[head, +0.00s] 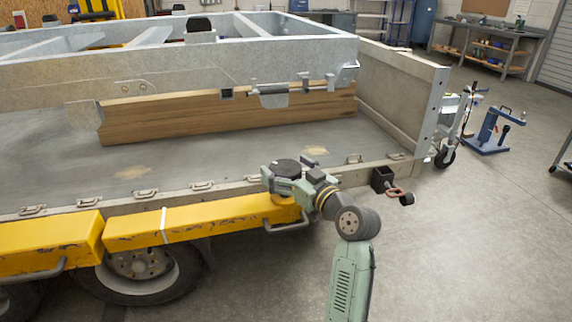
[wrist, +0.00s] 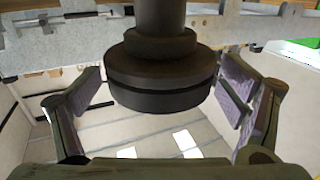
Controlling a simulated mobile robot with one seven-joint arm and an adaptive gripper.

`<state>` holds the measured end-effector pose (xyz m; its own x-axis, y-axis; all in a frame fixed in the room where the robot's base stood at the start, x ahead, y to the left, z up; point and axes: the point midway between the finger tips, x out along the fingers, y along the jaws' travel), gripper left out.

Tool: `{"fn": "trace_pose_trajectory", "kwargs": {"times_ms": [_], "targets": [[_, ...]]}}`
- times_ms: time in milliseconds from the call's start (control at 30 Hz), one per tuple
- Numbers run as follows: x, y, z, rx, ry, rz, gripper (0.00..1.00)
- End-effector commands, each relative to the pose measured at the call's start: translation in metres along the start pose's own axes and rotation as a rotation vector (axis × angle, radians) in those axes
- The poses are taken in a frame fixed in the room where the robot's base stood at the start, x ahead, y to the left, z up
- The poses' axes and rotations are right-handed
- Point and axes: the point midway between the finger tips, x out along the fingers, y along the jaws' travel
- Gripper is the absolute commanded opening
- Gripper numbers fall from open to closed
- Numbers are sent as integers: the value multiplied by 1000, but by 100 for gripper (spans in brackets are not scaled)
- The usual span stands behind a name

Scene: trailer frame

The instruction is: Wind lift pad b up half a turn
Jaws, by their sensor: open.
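A round black pad, which I take to be lift pad b (head: 286,165), shows in the head view at the trailer's near edge, by the right end of the yellow guard. No label is readable. In the wrist view the stepped black pad (wrist: 160,75) hangs from a dark stem in the upper middle. My gripper (head: 291,180) is at the pad. In the wrist view its fingers (wrist: 162,98) are open, one on each side of the pad, with a visible gap on both sides. The pad's underside fixing is hidden in the head view.
The yellow guard (head: 195,220) and a wheel (head: 140,270) lie left of my gripper. A galvanised frame (head: 190,75) rests over a wooden beam (head: 230,115) on the trailer deck. A black bracket with a red handle (head: 394,191) sits to the right.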

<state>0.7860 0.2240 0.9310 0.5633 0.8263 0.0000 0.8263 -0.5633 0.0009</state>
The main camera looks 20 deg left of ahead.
Motion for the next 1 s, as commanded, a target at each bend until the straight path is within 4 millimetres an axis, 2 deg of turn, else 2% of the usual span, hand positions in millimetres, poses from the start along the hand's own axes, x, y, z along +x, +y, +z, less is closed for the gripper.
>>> {"fn": "trace_pose_trajectory", "kwargs": {"times_ms": [267, 1000], "targets": [[2, 0, 0, 0, 0, 0, 90], [1, 0, 0, 1, 0, 0, 41]]}}
